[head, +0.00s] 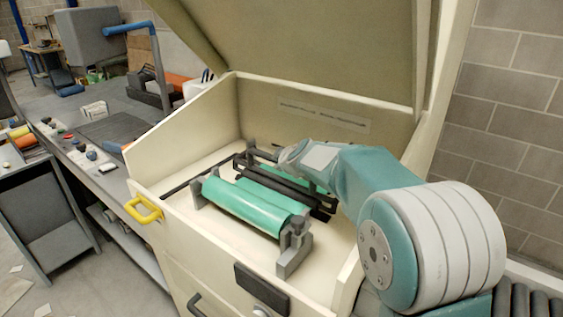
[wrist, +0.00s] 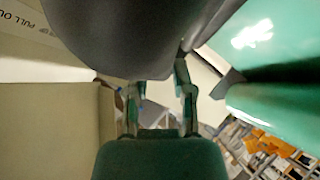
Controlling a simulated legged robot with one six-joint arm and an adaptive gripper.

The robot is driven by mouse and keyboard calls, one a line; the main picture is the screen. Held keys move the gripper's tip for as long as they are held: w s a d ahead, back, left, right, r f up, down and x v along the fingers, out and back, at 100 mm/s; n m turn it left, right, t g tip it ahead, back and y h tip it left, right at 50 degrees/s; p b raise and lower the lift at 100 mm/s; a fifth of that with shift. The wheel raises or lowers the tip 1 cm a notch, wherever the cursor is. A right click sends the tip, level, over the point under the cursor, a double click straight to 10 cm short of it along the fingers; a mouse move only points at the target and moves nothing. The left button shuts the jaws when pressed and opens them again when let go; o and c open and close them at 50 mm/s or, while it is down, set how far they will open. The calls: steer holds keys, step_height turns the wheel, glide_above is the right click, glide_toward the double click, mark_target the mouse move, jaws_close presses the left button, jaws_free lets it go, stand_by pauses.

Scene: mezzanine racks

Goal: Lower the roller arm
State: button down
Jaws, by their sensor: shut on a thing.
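The roller arm seems to be the dark bar assembly (head: 272,187) behind the green rollers (head: 252,205), inside an open cream machine box. In the wrist view a large dark grey rounded part (wrist: 140,40) fills the top centre, and I take it for the arm's bar. My gripper (wrist: 160,85) has both fingers up against this part and is shut on it. The exact contact is hidden behind the dark part. In the head view my arm reaches in from the right, and its fingers are hard to make out. A green roller (wrist: 270,105) is at the right of the wrist view.
The raised cream lid (head: 310,45) hangs over the box. The box's front wall (head: 205,238) carries a yellow handle (head: 143,209). A grey block (head: 294,252) stands at the rollers' near end. A cluttered bench lies to the left, and a block wall (head: 520,130) to the right.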

steer(key=shift+c, duration=2.4)
jaws_free()
steer(key=shift+s+a+f, duration=0.15)
steer(key=shift+s+f, duration=0.05)
steer(key=shift+f, duration=0.2)
steer(key=shift+s+a+f, duration=0.15)
steer(key=shift+f, duration=0.25)
steer(key=shift+w+d+r, duration=0.1)
steer(key=shift+r, duration=0.15)
steer(key=shift+s+d+r, duration=0.15)
steer(key=shift+s+r, duration=0.15)
steer(key=shift+r, duration=0.05)
steer(key=v, duration=1.1)
